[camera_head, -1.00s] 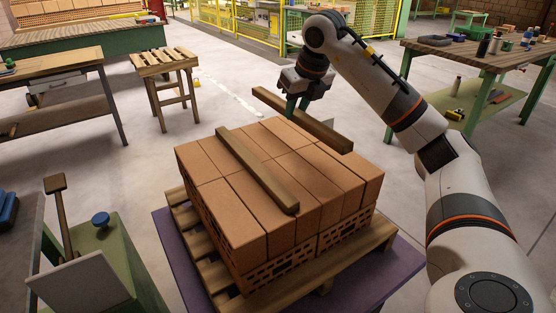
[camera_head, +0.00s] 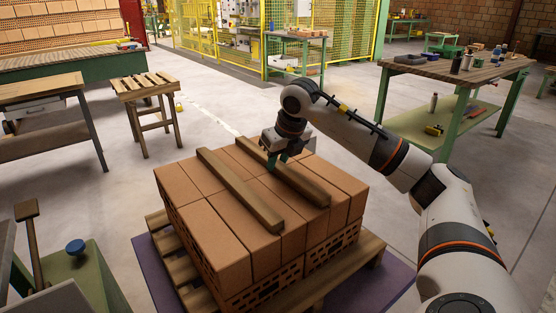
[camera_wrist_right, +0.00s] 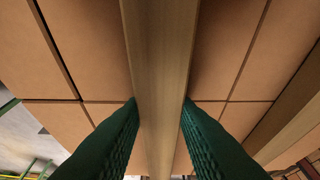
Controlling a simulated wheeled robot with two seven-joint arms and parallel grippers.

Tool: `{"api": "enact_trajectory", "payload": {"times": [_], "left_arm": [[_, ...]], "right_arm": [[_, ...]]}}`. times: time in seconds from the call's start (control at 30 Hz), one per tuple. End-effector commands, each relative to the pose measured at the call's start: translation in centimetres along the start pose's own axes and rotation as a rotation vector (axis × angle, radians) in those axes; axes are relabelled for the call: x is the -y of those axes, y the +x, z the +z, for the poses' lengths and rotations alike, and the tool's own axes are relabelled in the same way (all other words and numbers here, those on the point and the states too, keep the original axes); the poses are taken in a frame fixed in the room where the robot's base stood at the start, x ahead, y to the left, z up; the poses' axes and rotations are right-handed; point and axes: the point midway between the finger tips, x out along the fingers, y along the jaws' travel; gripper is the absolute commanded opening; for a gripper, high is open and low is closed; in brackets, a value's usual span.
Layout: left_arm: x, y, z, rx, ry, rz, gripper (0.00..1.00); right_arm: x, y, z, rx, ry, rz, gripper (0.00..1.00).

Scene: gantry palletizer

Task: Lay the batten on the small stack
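A small stack of orange-brown bricks (camera_head: 208,238) stands on a wooden pallet (camera_head: 345,271). One batten (camera_head: 240,190) lies across its top on the left. A second batten (camera_head: 306,184) lies along the top to the right of the first, roughly parallel and apart from it. My right gripper (camera_head: 278,163) is at this second batten, with a green finger on each side. In the right wrist view the fingers press against both sides of the batten (camera_wrist_right: 160,60); the first batten (camera_wrist_right: 288,122) shows at the right. Whether the held batten fully touches the bricks I cannot tell. My left gripper is out of view.
The pallet rests on a purple base (camera_head: 151,263). A small slatted wooden stool (camera_head: 146,88) stands behind left. A green workbench with tools (camera_head: 455,72) is at the right rear. A green stand (camera_head: 85,278) is at the lower left. Floor behind the stack is clear.

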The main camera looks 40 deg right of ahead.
Motion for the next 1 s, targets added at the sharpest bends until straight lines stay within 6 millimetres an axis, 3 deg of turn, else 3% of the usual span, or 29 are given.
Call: {"api": "enact_trajectory", "payload": {"times": [0.03, 0.13, 0.5, 1.0], "left_arm": [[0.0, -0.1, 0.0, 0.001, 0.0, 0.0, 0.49], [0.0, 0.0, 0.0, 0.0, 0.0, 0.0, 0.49], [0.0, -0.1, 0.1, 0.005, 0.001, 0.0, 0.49], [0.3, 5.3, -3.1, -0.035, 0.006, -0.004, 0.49]], "right_arm": [[0.0, 0.0, 0.0, 0.0, 0.0, 0.0, 0.33], [0.0, 0.0, 0.0, 0.0, 0.0, 0.0, 0.48], [0.0, -0.6, -0.1, -0.002, 0.0, -0.001, 0.48], [0.0, -10.2, -0.2, -0.003, 0.0, 0.0, 0.48]]}}
